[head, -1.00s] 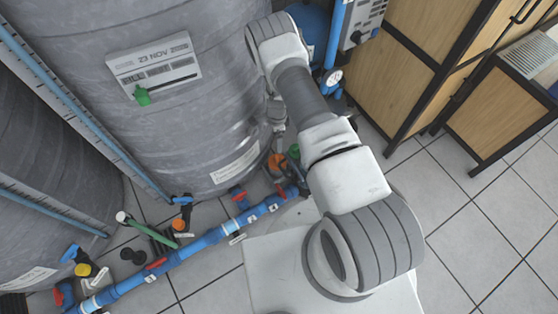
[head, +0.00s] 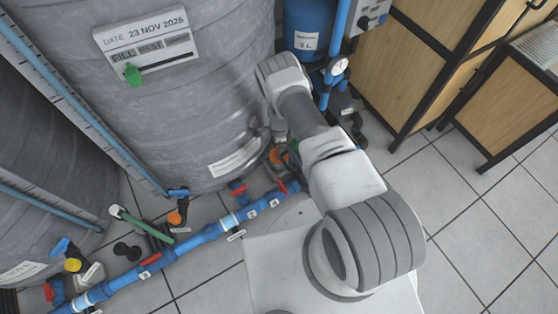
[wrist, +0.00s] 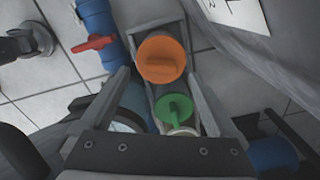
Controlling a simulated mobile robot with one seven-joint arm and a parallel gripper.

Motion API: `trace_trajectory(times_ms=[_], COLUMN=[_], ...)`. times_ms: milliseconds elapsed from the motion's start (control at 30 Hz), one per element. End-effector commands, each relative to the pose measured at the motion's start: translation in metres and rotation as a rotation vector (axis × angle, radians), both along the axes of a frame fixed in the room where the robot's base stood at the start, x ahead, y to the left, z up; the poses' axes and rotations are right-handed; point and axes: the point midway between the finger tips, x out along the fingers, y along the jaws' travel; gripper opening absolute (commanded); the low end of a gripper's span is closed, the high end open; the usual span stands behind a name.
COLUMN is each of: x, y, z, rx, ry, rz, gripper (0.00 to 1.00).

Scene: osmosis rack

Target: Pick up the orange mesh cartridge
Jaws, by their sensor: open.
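The orange mesh cartridge (wrist: 161,59) shows in the wrist view from above as a round orange top with a raised bar across it. It stands in a narrow grey open-topped holder (wrist: 158,27), and its mesh sides are hidden. A green-topped piece (wrist: 174,108) sits in the same holder, just below it in the picture. My gripper (wrist: 157,76) is open, its fingers to the left and right below the orange top, with nothing seen gripped. In the head view an orange spot (head: 277,155) shows beside my arm, partly hidden.
A blue pipe (head: 205,236) with red valve handles runs along the floor; one red handle (wrist: 93,43) is left of the holder. A large grey tank (head: 190,110) stands close behind. A blue vessel (head: 306,30) and wooden cabinets (head: 420,60) stand right. Tiled floor is clear at right.

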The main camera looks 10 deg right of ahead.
Motion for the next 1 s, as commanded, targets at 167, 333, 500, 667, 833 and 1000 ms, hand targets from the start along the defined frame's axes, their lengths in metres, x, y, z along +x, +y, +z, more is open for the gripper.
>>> trace_trajectory(times_ms=[167,333,500,667,833,1000], x=[0.001,0.002,0.002,0.002,0.002,0.002], y=[-0.001,-0.001,-0.001,-0.001,-0.001,-0.001], z=[-0.029,-0.034,-0.033,-0.033,-0.033,-0.033], rx=[0.000,0.000,0.000,0.000,0.000,0.000], ry=[0.001,0.000,0.000,0.001,0.001,0.001], rz=[0.000,-0.001,-0.001,-0.001,-0.001,-0.001], gripper=[0.95,0.95,0.95,0.66,0.36,0.05])
